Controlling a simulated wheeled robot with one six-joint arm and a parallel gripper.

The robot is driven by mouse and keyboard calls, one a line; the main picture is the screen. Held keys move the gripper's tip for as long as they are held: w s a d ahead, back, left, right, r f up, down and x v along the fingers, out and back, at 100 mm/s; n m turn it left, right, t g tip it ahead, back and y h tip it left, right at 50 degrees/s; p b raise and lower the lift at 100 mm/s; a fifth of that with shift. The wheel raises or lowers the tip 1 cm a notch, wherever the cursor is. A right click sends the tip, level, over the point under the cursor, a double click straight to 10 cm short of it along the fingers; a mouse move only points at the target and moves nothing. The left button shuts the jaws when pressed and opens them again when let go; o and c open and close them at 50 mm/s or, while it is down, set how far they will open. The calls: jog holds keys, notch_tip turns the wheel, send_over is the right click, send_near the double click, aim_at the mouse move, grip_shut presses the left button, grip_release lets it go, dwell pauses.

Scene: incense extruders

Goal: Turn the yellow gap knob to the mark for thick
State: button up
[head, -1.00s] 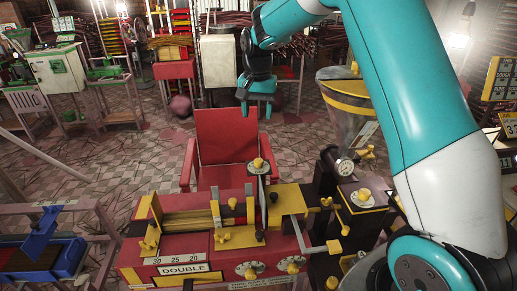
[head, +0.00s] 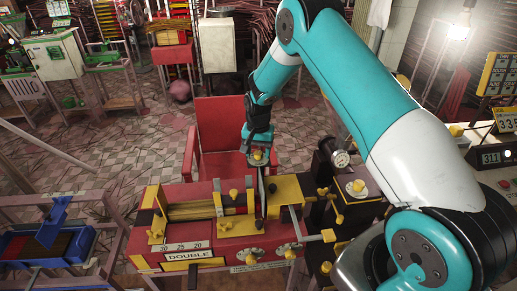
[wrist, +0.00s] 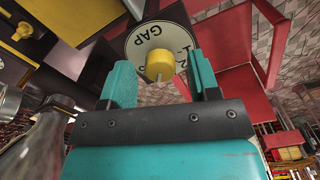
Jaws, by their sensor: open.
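The yellow gap knob (wrist: 159,65) sits at the centre of a round white dial plate (wrist: 136,47) lettered GAP, with numbers near 1 and 2 partly showing. A thin pale pointer line shows on the knob's near side. In the head view the knob (head: 257,155) stands upright on top of the red and yellow machine (head: 215,232). My gripper (wrist: 158,72) is open. Its two teal fingers lie on either side of the knob in the wrist view, with gaps on both sides. In the head view my gripper (head: 258,143) is just above the dial. A thick mark cannot be read.
A red chair (head: 219,125) stands right behind the machine. Other yellow knobs (head: 289,250) sit on the machine's front, and a dark unit with a gauge (head: 341,159) stands to the right. A blue tray (head: 45,245) is at the left.

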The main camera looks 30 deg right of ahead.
jog(key=shift+f, duration=0.35)
jog(key=c, duration=0.9)
jog(key=shift+n, duration=0.3)
jog(key=shift+f+n+b, duration=0.1)
jog(key=shift+n+b, duration=1.1)
jog(key=shift+b, duration=0.05)
jog(key=shift+n+b, duration=1.05)
jog(key=shift+n, duration=0.95)
